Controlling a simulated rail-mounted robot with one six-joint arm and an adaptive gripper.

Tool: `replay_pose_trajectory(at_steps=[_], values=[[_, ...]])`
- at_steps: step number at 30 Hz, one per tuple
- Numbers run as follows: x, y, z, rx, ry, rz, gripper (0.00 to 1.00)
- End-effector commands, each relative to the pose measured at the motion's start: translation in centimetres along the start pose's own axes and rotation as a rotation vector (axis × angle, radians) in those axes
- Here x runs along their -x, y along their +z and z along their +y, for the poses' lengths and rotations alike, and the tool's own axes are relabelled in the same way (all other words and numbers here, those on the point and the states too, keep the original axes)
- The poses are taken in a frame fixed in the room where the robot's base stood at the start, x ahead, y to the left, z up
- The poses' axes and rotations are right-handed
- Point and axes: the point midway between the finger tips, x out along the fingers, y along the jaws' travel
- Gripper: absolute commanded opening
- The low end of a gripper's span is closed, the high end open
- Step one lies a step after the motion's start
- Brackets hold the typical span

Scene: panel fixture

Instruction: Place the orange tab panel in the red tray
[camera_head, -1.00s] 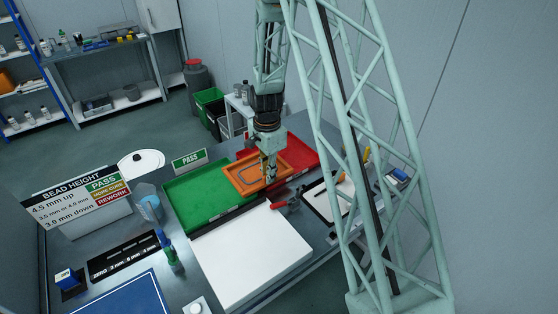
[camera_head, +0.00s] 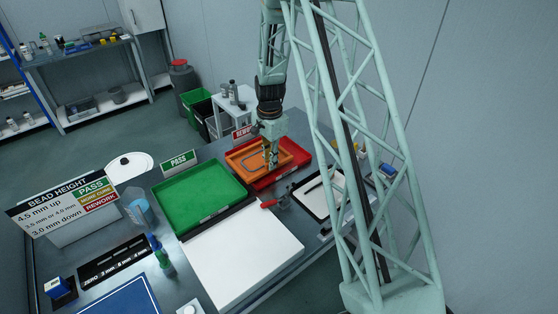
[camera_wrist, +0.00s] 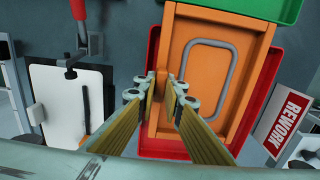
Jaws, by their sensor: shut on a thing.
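The orange tab panel (camera_head: 246,158) is a flat orange panel with a raised rim and a grey rounded bead loop, also seen in the wrist view (camera_wrist: 208,90). It is over the red tray (camera_head: 291,147), whose red edges show around it in the wrist view (camera_wrist: 259,101). I cannot tell whether it touches the tray floor. My gripper (camera_wrist: 168,82) is shut on the panel's orange tab at one edge; in the head view my gripper (camera_head: 271,165) points down at the panel's near right side.
The green tray (camera_head: 200,197) with a PASS sign (camera_head: 179,162) stands left of the red tray. A REWORK sign (camera_wrist: 283,122) stands behind the red tray. A white board (camera_head: 243,255), a red-handled clamp (camera_head: 269,204) and a clipboard (camera_head: 318,195) lie nearby.

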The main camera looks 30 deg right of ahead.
Motion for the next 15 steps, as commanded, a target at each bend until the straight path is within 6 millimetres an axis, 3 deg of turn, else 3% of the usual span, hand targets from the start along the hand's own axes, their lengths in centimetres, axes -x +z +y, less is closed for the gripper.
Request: replay_pose_trajectory(at_steps=[9,15], values=[[-0.5,-4.5,-1.7,-0.001,-0.002,0.001,0.00],[-0.6,-5.6,-2.2,0.000,-0.001,0.000,0.00]])
